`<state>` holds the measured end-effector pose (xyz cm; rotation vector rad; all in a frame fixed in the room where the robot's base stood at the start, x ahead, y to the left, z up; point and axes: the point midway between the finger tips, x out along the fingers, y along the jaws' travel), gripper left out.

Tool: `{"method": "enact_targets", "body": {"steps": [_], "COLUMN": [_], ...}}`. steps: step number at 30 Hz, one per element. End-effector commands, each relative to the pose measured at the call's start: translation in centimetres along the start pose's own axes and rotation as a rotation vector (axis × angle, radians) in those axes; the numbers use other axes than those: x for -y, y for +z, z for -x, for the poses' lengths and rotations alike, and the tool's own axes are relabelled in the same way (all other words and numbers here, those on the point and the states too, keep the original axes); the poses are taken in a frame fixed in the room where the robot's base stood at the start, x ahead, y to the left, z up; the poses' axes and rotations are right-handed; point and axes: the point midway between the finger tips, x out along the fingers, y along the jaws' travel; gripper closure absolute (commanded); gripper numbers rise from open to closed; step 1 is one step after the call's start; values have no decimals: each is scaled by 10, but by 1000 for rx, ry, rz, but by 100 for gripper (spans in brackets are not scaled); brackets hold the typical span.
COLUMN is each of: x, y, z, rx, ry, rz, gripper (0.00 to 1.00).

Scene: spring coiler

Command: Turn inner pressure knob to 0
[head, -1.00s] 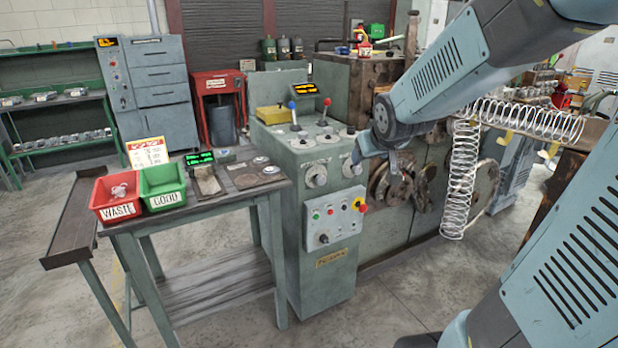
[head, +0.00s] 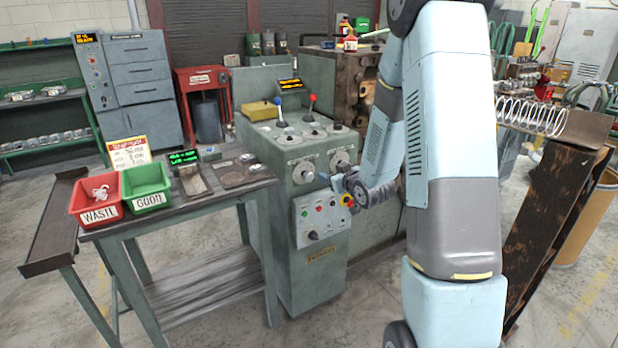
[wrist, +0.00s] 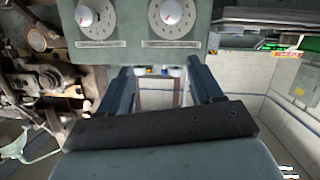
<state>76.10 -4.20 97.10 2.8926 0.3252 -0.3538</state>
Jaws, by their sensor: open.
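Two white round knobs sit on the upper front face of the grey-green control cabinet: a left one (head: 303,173) and a right one (head: 340,159). I cannot tell which is the inner pressure knob. My gripper (head: 331,178) is just below and between the knobs in the head view, apart from both. In the wrist view my gripper (wrist: 162,75) has its fingers spread, with nothing between them.
Below the knobs is a button panel (head: 322,216) close to my gripper. Levers (head: 312,102) rise from the cabinet top. A table with a red waste bin (head: 97,206) and green good bin (head: 146,191) stands left. A wire coil (head: 535,116) is at right.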

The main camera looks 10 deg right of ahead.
Motion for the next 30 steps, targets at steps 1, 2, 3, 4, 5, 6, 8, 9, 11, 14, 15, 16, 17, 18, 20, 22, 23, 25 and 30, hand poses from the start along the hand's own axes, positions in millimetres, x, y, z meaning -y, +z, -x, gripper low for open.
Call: {"method": "enact_targets", "body": {"steps": [1, 2, 3, 4, 5, 6, 8, 9, 11, 14, 15, 16, 17, 18, 20, 22, 23, 25, 30], "x": [2, 3, 4, 6, 7, 9, 12, 13, 15, 17, 18, 18, 18, 19, 19, 20, 20, 20, 22], "y": [12, 17, 24, 29, 34, 40, 49, 55, 61, 69, 72, 73, 73, 74, 74, 73, 72, 69, 62], "z": [-5, -7, -9, -11, -12, -14, -15, -15, -15, -14, -14, -14, -14, -14, -16, -20, -22, -31, -58], "rx": [-20, -37, -60, -79, -96, -120, -154, -175, -204, -242, -252, -259, -265, -269, -274, -276, -276, -276, -275], "ry": [-10, -17, -26, -32, -38, -46, -55, -61, -68, -75, -77, -78, -79, -80, -81, -81, -81, -81, -81], "rz": [-10, -15, -21, -27, -33, -42, -55, -64, -77, -93, -98, -101, -103, -105, -106, -106, -106, -106, -105], "gripper": [35, 35, 35, 35, 35, 35, 35, 35, 35, 35, 35, 35, 35, 35, 35, 35, 35, 35, 35]}}
